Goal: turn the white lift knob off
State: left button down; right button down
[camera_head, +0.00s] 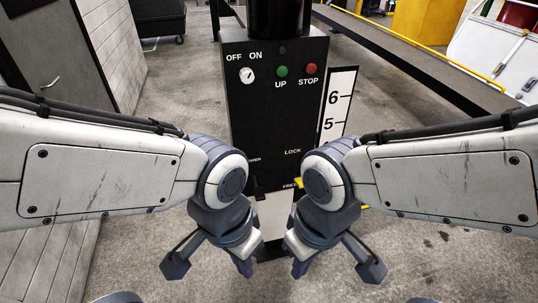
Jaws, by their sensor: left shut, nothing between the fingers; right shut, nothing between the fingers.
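The white knob (247,75) is on the upper left of the black control panel (262,118), under the words OFF and ON. A small dark mark shows on its face, but I cannot tell which word it points at. My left gripper (244,268) is shut and empty, low in the view and well below the knob. My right gripper (299,268) is shut and empty, just to the right of the left one. Both are apart from the panel's knob and buttons. My forearms hide the panel's lower sides.
Right of the knob are a green UP button (282,71) and a red STOP button (311,68), with a small dark lamp above. A numbered scale (337,103) stands at the panel's right edge. A long belt (420,60) runs behind. Bare floor lies left of the panel.

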aim_at(247, 76)
jog(key=u, duration=0.05)
jog(key=k, duration=0.5)
jog(key=z, duration=1.2)
jog(key=i, duration=0.85)
jog(key=u, duration=1.65)
